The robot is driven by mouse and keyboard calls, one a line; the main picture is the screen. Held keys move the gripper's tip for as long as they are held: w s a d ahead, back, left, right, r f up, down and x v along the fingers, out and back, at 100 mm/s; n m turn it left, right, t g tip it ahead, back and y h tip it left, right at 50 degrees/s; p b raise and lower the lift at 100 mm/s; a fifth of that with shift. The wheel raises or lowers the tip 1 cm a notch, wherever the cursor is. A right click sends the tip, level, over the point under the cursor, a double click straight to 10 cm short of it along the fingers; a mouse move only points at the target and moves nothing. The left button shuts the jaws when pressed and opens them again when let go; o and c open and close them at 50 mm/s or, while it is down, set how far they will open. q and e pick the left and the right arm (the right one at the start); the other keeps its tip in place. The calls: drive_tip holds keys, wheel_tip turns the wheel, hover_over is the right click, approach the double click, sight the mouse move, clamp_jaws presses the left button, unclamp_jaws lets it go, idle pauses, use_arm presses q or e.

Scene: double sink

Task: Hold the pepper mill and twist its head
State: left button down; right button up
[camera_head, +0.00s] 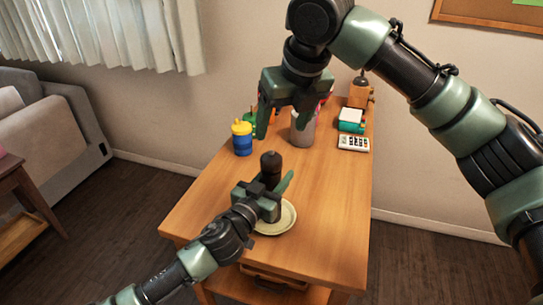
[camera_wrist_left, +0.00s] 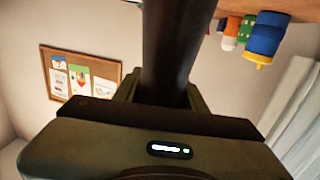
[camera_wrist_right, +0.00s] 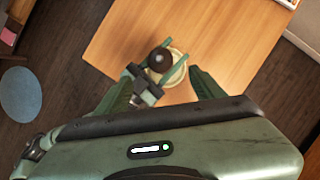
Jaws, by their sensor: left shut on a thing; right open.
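The dark brown pepper mill (camera_head: 271,164) stands upright over a pale plate (camera_head: 289,216) near the front of the wooden table. My left gripper (camera_head: 271,190) is shut around the mill's body, and the mill's dark body fills the middle of the left wrist view (camera_wrist_left: 180,50). I cannot tell whether its base touches the plate. My right gripper (camera_head: 285,112) is open and empty, above and behind the mill. In the right wrist view the round top of the mill (camera_wrist_right: 160,60) shows from above, between and beyond the open fingers.
A grey container (camera_head: 302,130) stands farther back. The table's right front is clear.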

sight(272, 155)
drive_tip(key=shift+n, duration=0.3)
drive_tip(key=x, duration=1.2)
drive_tip(key=shift+w+a, duration=0.1)
drive_tip(key=c, duration=1.4)
drive_tip(key=shift+m, duration=0.4)
